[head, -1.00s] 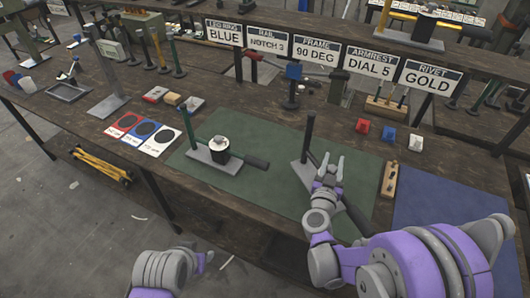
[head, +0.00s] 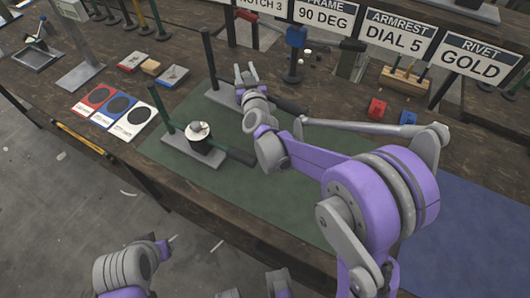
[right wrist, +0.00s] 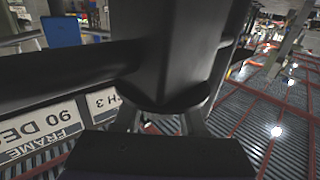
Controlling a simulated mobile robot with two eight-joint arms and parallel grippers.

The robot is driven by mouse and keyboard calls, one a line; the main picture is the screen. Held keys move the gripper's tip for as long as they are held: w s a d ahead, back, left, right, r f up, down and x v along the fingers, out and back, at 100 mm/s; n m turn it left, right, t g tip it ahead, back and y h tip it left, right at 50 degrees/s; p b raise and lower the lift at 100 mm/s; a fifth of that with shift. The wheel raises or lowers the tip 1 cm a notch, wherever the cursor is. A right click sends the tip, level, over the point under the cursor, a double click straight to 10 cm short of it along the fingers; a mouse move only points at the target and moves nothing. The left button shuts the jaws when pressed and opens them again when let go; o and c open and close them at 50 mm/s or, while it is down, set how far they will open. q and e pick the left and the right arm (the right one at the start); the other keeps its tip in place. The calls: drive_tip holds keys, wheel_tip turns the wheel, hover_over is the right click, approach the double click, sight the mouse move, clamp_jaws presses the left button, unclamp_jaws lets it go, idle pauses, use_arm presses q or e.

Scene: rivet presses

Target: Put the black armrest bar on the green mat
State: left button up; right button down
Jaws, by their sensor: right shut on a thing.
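The black armrest bar (head: 209,60) has a tall black post, a grey foot plate and a dark side arm. My right gripper (head: 246,73) is shut on it, beside the post. The bar is upright near the back edge of the green mat (head: 305,205); I cannot tell whether its plate touches the surface. In the right wrist view the black bar (right wrist: 175,45) fills the middle, close up, and hides much of the fingers. My left gripper (head: 172,240) is at the lower left, off the table and far from the bar; its jaws are not clear.
A similar green-posted piece (head: 168,108) with a round black-and-white part stands on the mat's left. Red, blue and white cards (head: 113,112) lie left of it. Signs, a blue-topped post (head: 295,40) and small blocks line the back. A blue mat (head: 455,220) lies at the right.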

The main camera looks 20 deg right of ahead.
drive_tip(key=shift+n+y, duration=0.4)
drive_tip(key=shift+y, duration=0.2)
drive_tip(key=w+f, duration=0.1)
drive_tip(key=f, duration=0.1)
drive_tip(key=w+f+b, duration=0.1)
drive_tip(key=f, duration=0.2)
drive_tip(key=w+f, duration=0.1)
drive_tip(key=f, duration=0.2)
drive_tip(key=shift+a+f, duration=0.15)
drive_tip(key=shift+a, duration=0.1)
drive_tip(key=shift+b, duration=0.3)
drive_tip(key=shift+f, duration=0.15)
drive_tip(key=shift+c, duration=2.4)
unclamp_jaws()
